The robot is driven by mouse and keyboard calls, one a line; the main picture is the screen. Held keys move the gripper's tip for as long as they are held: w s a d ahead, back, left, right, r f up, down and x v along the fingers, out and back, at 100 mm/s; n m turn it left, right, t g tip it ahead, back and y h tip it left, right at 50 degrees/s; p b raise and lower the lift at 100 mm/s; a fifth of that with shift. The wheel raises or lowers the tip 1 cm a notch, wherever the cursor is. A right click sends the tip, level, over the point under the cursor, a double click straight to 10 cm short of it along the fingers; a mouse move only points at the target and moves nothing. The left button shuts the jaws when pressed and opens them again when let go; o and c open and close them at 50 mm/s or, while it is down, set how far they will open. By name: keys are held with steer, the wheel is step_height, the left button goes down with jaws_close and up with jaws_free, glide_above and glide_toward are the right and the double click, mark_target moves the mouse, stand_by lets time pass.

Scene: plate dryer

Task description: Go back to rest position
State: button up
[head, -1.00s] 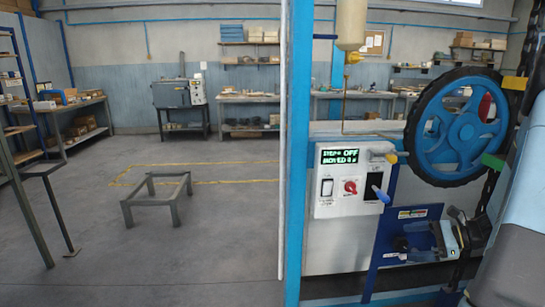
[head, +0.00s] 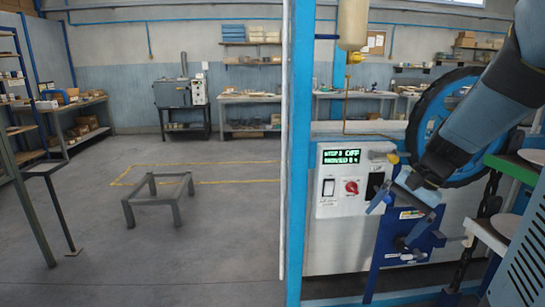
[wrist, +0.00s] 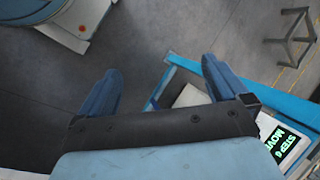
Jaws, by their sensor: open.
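My gripper (head: 398,197) is open and empty, hanging in front of the machine, just right of its control panel (head: 338,205). In the wrist view my gripper (wrist: 163,85) shows its two blue fingers spread wide with only floor and machine edge between them. My arm comes down from the upper right and covers part of the large blue handwheel (head: 425,108). The panel has a lit green display, a white rocker switch and a red knob (head: 351,187). I cannot tell whether the gripper touches the panel.
A blue frame post (head: 299,150) stands left of the panel. A blue bracket (head: 398,240) is below my gripper. Plates on a rack (head: 500,230) stand close at the right. A low metal stand (head: 158,190) sits on the open floor at left.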

steer(key=s+a+r+n+t+h, duration=0.4)
steer(key=s+r+n, duration=0.3)
steer(key=s+r, duration=0.2)
steer(key=shift+s+n+t+h, duration=0.4)
steer(key=shift+s+h, duration=0.1)
steer(key=shift+s, duration=0.4)
steer(key=shift+c, duration=0.4)
